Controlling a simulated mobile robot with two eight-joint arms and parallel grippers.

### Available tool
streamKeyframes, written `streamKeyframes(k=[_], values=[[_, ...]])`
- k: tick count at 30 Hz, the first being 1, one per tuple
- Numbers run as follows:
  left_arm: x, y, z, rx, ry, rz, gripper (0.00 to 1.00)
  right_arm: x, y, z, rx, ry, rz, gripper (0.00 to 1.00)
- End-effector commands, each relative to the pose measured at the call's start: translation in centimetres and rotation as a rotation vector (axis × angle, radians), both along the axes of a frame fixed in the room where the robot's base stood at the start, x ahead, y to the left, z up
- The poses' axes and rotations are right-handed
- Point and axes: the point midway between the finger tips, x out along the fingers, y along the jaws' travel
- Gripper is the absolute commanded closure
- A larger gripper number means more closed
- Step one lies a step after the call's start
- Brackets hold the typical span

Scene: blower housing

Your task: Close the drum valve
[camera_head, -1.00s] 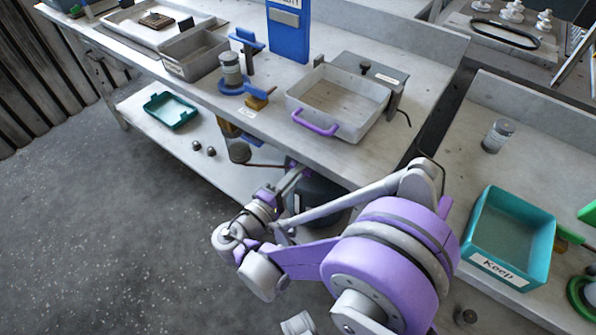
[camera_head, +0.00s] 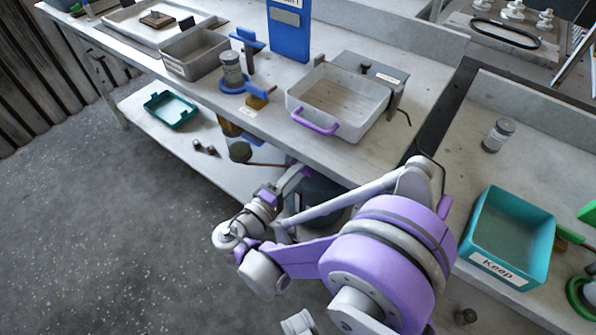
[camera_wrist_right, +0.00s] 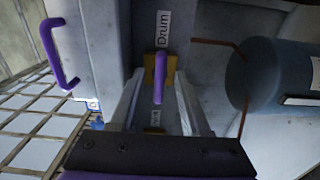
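The drum valve lever (camera_wrist_right: 159,77) is purple on a yellow base, beside a label reading "Drum" (camera_wrist_right: 163,29) in the right wrist view. My right gripper (camera_wrist_right: 158,88) is open, one finger on each side of the lever, with visible gaps; I cannot tell if it touches. In the head view, my right gripper (camera_head: 292,180) is at the bench's front edge, and the valve is not clear there. A dark blue-grey drum (camera_head: 322,189) stands below the bench, partly behind my arm; it also shows in the wrist view (camera_wrist_right: 278,75). My left gripper is not in view.
A thin copper-coloured pipe (camera_wrist_right: 240,120) runs by the drum. A clear bin (camera_head: 345,100) with a purple handle (camera_head: 315,122) sits on the bench above. A teal "Keep" box (camera_head: 512,235) stands on the right bench. Open floor (camera_head: 110,230) lies at left.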

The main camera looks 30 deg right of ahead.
Motion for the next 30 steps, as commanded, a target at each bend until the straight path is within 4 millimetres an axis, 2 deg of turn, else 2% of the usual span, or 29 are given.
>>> streamKeyframes(k=[7,11,24,30], values=[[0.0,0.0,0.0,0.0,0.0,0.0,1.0,0.0,0.1,0.0,0.0,0.001,0.0,0.54],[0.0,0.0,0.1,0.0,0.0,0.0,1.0,-0.3,0.9,0.0,0.0,0.0,0.002,0.54],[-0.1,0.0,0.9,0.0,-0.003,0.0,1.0,-3.4,8.5,0.1,0.0,0.0,0.004,0.54],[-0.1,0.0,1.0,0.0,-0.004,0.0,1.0,-4.1,9.9,0.0,0.0,0.0,0.001,0.54]])
